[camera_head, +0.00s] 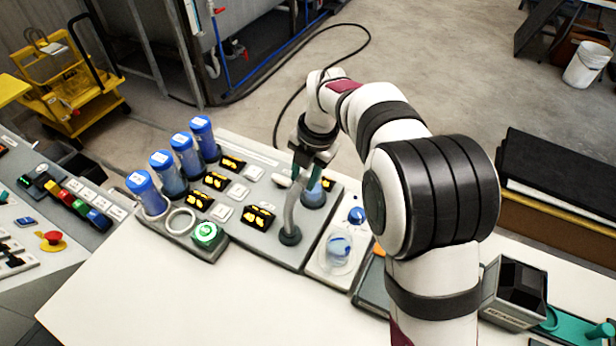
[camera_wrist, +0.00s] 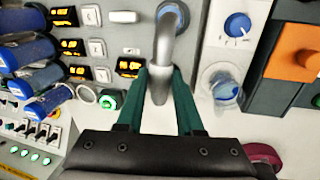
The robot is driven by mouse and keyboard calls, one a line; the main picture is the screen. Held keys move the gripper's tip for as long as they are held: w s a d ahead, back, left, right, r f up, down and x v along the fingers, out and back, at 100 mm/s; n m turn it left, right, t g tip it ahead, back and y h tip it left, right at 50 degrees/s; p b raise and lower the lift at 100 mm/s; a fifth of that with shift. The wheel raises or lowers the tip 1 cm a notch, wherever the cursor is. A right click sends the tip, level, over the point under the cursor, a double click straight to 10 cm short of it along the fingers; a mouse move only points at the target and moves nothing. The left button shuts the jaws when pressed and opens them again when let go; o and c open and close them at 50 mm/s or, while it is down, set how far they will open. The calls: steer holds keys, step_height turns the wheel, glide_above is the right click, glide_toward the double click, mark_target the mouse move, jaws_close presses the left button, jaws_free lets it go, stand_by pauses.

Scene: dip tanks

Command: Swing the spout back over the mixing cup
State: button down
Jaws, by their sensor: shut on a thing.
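The spout is not over this cup. The spout's outlet is hard to make out.
Several blue-capped tubes (camera_head: 189,160) stand at the panel's left, with an empty ring and a lit green button (camera_head: 207,235). A blue round part (camera_head: 313,196) is close to the spout's right. A blue knob (camera_head: 357,215) is behind the cup. The white bench front (camera_head: 190,300) is clear.

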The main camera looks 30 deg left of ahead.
steer(key=shift+a+n, duration=0.3)
steer(key=shift+n, duration=0.2)
steer(key=c, duration=0.5)
jaws_free()
steer(key=shift+c, duration=0.2)
steer(key=r, duration=0.2)
steer(key=d+r, duration=0.1)
steer(key=r, duration=0.4)
steer(key=shift+d+r, duration=0.15)
steer(key=shift+d, duration=0.1)
